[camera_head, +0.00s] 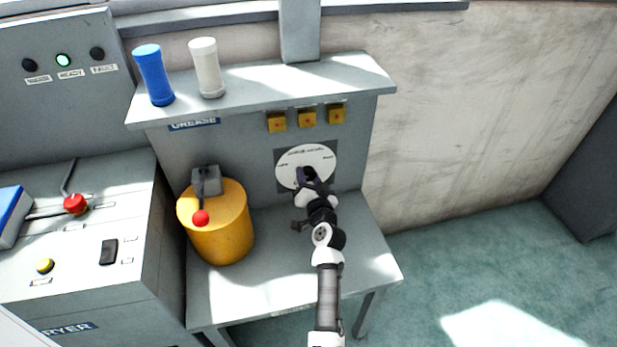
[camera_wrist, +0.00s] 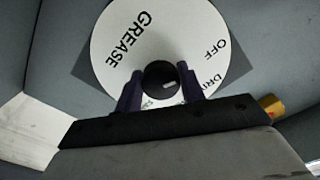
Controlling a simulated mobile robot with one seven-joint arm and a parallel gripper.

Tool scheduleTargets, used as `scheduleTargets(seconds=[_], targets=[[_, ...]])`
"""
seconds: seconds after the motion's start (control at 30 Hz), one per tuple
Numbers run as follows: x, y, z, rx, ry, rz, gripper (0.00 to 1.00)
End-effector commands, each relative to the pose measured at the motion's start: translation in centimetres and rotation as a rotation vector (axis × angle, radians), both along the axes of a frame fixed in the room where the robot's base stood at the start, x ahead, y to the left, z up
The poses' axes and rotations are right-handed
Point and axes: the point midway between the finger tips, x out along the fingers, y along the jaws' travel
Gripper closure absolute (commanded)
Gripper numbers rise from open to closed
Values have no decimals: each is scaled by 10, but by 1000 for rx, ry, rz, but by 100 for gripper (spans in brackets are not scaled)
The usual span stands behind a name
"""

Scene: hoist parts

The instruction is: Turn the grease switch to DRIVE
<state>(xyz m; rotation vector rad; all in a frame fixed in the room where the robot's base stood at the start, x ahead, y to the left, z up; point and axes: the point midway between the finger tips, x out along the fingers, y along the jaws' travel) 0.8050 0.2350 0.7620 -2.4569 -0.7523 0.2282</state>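The grease switch is a round white dial (camera_head: 318,153) on a grey square plate, set in the upright back panel. In the wrist view the dial (camera_wrist: 181,32) bears the words GREASE, OFF and part of DRIVE. Its dark round knob (camera_wrist: 158,74) has a small pale mark on the right side, roughly facing DRIVE. My gripper (camera_head: 305,174) is at the dial. In the wrist view its two purple fingers (camera_wrist: 160,84) stand on either side of the knob. Whether they press on it is unclear. The fingers and gripper body hide the lower dial.
A yellow drum (camera_head: 222,236) with a red-tipped lever stands left on the bench. Several yellow buttons (camera_head: 307,117) sit above the dial. A blue cylinder (camera_head: 154,76) and a white cylinder (camera_head: 206,68) stand on the shelf. The bench (camera_head: 370,260) is clear right of my arm.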

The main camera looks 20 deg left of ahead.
Motion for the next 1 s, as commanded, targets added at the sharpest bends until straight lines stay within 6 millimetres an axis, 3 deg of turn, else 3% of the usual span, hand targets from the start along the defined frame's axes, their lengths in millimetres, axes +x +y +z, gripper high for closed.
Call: scheduleTargets(seconds=[0.17, 0.57, 1.0], targets=[[0, 0, 0, 0, 0, 0, 84], [0, 0, 1, 78, 53, 0, 84], [-1, 0, 2, 371, 250, -1, 84]])
